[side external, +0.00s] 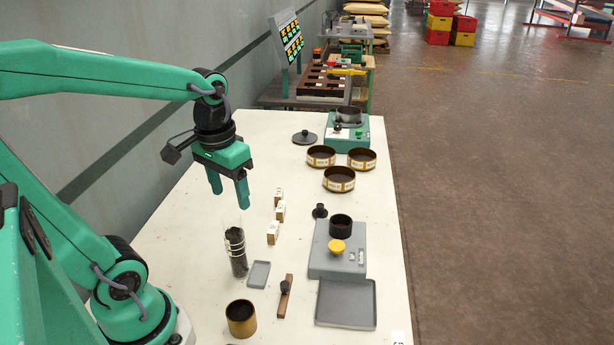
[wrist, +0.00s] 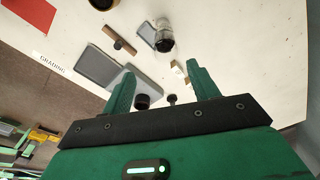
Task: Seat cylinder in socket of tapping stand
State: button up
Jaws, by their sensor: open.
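The cylinder (side external: 236,252) is a clear glass tube with pale ring marks and dark grains in its lower part. It stands upright on the white table, left of the tapping stand; it also shows in the wrist view (wrist: 164,40). The tapping stand (side external: 325,265) is a grey block with a yellow knob (side external: 337,247). Its socket (side external: 341,227) is a black round cup on top, which shows dark in the wrist view (wrist: 142,101). My gripper (side external: 229,196) is open and empty, above the cylinder in the side view. In the wrist view its fingers (wrist: 160,70) are spread apart.
A small grey tray (side external: 259,274), a brown wooden tool (side external: 286,297) and a brass cup (side external: 241,318) lie near the cylinder. A large grey tray (side external: 346,304) is in front of the stand. Several small white blocks (side external: 273,232) and brass sieves (side external: 339,180) stand farther back.

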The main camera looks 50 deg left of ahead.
jog(key=shift+o, duration=0.3)
jog(key=s+d+r+m+t, duration=0.1)
jog(key=d+r+m+t, duration=0.2)
jog(key=d+t, duration=0.1)
jog(key=shift+d+t, duration=0.3)
jog(key=shift+d, duration=0.35)
jog(key=shift+r, duration=0.1)
jog(key=w+a+f+m+g, duration=0.1)
jog(key=a+f+m+g, duration=0.2)
jog(key=a+f+g, duration=0.2)
jog(key=shift+a+f+m+g, duration=0.3)
jog(key=shift+a, duration=0.5)
jog(key=shift+f, duration=0.1)
jog(key=shift+f, duration=1.2)
jog(key=shift+f, duration=0.1)
